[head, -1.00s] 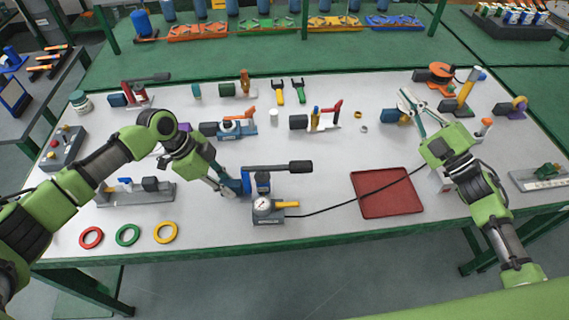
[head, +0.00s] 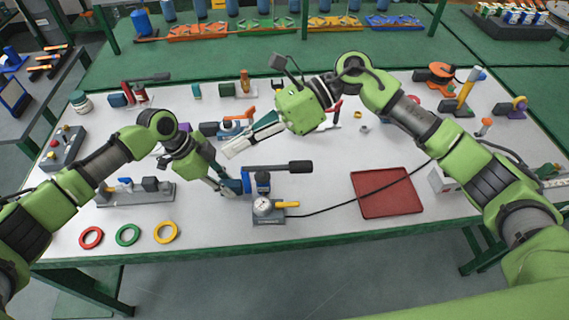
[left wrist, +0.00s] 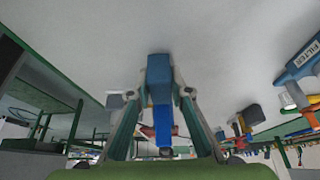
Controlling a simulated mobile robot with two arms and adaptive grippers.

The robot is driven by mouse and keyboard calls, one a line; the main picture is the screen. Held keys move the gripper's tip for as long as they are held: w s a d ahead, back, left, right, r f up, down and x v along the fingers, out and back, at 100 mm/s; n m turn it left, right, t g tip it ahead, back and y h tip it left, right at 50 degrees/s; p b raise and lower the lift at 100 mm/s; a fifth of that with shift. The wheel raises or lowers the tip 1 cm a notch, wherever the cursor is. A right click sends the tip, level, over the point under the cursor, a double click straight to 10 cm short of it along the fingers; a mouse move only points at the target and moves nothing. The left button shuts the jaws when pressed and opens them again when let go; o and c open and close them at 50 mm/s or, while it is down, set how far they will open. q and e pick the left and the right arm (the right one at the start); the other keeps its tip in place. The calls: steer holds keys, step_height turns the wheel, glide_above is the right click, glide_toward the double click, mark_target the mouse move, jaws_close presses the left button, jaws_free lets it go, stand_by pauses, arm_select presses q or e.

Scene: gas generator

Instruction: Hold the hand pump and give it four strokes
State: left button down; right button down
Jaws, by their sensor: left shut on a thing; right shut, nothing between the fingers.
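The hand pump (head: 262,183) stands near the front edge of the table, with a blue body, a dark lever handle pointing right, a round gauge and a yellow lever at its base. My left gripper (head: 234,186) is shut on the blue body from the left. In the left wrist view, its fingers (left wrist: 160,95) close on a blue block (left wrist: 160,67) of the pump. My right gripper (head: 230,153) is shut and empty, above the table behind and left of the pump handle, its fingers pointing left and down. It looks apart from the pump.
A black hose runs from the pump across a red tray (head: 388,213) to the right. Red, green and yellow rings (head: 128,235) lie at the front left. A grey fixture (head: 138,194) stands left of the pump. Several tools and valves line the back.

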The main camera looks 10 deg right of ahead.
step_height(320, 180, down, 4)
steer(key=d+r+n+h, duration=0.1)
steer(key=d+n+h, duration=0.1)
steer(key=n+h, duration=0.25)
steer(key=n+t+h, duration=0.3)
steer(key=h, duration=0.5)
glide_above(302, 164)
step_height(302, 164, down, 2)
steer(key=shift+f, duration=3.25)
steer(key=shift+f, duration=0.1)
